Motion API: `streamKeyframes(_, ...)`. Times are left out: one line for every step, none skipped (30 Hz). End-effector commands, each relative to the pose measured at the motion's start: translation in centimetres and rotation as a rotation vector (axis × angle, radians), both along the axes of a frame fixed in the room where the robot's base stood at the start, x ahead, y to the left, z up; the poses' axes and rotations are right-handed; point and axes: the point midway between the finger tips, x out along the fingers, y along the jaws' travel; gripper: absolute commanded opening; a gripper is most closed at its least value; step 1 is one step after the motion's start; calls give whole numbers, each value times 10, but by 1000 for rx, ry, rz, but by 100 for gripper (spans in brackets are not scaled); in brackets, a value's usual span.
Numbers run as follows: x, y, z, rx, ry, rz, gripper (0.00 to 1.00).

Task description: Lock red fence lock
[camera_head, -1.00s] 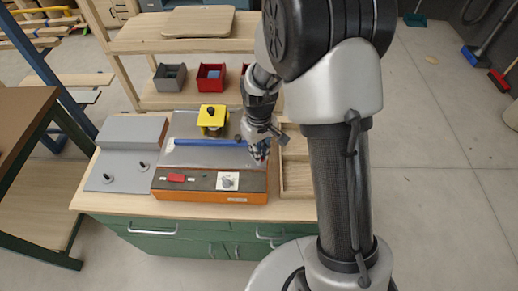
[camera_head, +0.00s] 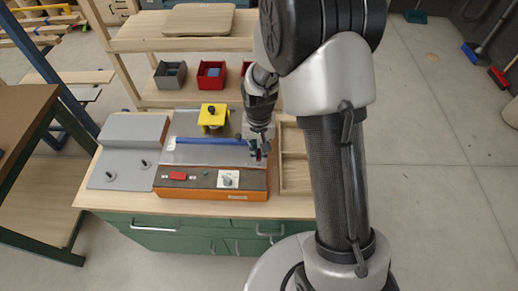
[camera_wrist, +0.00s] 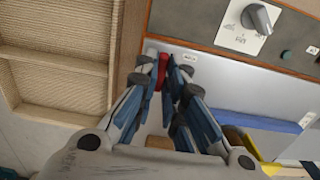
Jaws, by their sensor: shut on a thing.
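The red fence lock (camera_wrist: 162,68) shows between my fingertips in the wrist view, at the end of the fence near the machine's front panel. In the head view a small bit of the lock (camera_head: 259,155) shows at my fingertips. My gripper (camera_wrist: 163,78) is shut on the lock; it also shows in the head view (camera_head: 258,154) at the right side of the machine. The fingers hide part of the lock, so its exact angle cannot be told. The blue fence bar (camera_head: 208,141) lies across the grey machine bed to the left of my gripper.
The orange machine front (camera_head: 210,194) carries a red switch (camera_head: 178,176) and a white dial plate (camera_head: 228,179). A yellow block (camera_head: 212,117) stands behind the fence. A wooden tray (camera_head: 294,178) sits close on the right. A grey panel with pegs (camera_head: 120,168) lies left.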

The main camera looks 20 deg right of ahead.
Motion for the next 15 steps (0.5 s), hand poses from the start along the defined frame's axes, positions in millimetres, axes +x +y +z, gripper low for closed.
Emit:
streamKeyframes(1,0,1,0,-2,-6,0)
streamKeyframes(1,0,0,0,-2,-8,0)
streamKeyframes(1,0,0,0,-2,-10,0)
streamKeyframes(1,0,0,0,-2,-11,0)
streamKeyframes(1,0,0,0,-2,-11,0)
streamKeyframes(1,0,0,0,-2,-12,0)
streamKeyframes(1,0,0,0,-2,-12,0)
streamKeyframes(1,0,0,0,-2,-12,0)
streamKeyframes(1,0,0,0,-2,-12,0)
streamKeyframes(1,0,0,0,-2,-12,0)
streamKeyframes(1,0,0,0,-2,-12,0)
streamKeyframes(1,0,0,0,-2,-12,0)
streamKeyframes(1,0,0,0,-2,-12,0)
streamKeyframes(1,0,0,0,-2,-12,11)
streamKeyframes(1,0,0,0,-2,-12,13)
